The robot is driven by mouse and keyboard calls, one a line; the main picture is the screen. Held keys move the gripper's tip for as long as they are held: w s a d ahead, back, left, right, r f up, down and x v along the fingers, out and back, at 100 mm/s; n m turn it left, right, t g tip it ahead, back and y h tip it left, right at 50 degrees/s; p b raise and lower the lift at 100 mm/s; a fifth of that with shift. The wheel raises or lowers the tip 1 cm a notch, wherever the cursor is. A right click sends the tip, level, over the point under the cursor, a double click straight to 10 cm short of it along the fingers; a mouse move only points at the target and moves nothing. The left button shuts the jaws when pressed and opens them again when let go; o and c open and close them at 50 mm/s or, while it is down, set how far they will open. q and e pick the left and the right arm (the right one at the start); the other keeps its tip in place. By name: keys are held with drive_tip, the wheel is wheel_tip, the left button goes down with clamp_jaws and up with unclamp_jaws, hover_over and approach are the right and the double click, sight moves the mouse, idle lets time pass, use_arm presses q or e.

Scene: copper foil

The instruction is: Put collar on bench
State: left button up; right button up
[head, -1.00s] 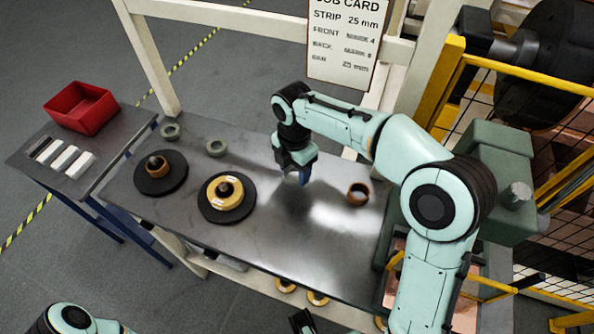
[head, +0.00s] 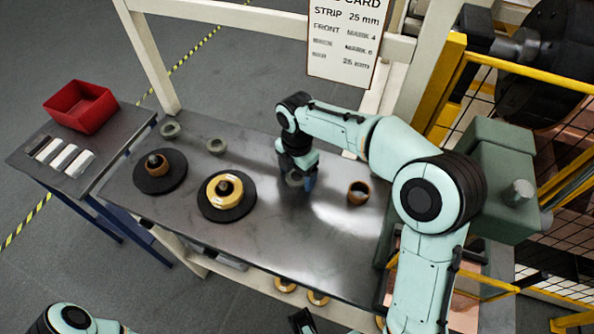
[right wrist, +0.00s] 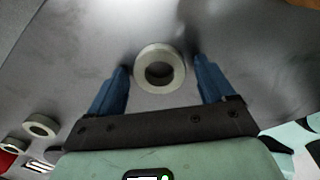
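A grey ring-shaped collar (head: 293,181) is at the middle of the bench (head: 262,262), under my right gripper (head: 300,183). In the right wrist view the collar (right wrist: 138,68) lies flat between the blue fingertips of my right gripper (right wrist: 160,62), with a narrow gap on each side. The gripper is open around it. The collar appears to rest on the bench top; its underside is hidden.
Two more grey collars (head: 170,130) (head: 216,146) lie at the back left. Two dark round bases (head: 152,184) (head: 226,213) carry rolls or a ring. A brown ring (head: 358,193) stands to the right. A side table holds a red bin (head: 80,108).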

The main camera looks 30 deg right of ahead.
wheel_tip(320, 180, up, 8)
drive_tip(key=p, duration=0.1)
drive_tip(key=shift+p, duration=0.3)
drive_tip(key=shift+f, duration=0.1)
idle(0.5)
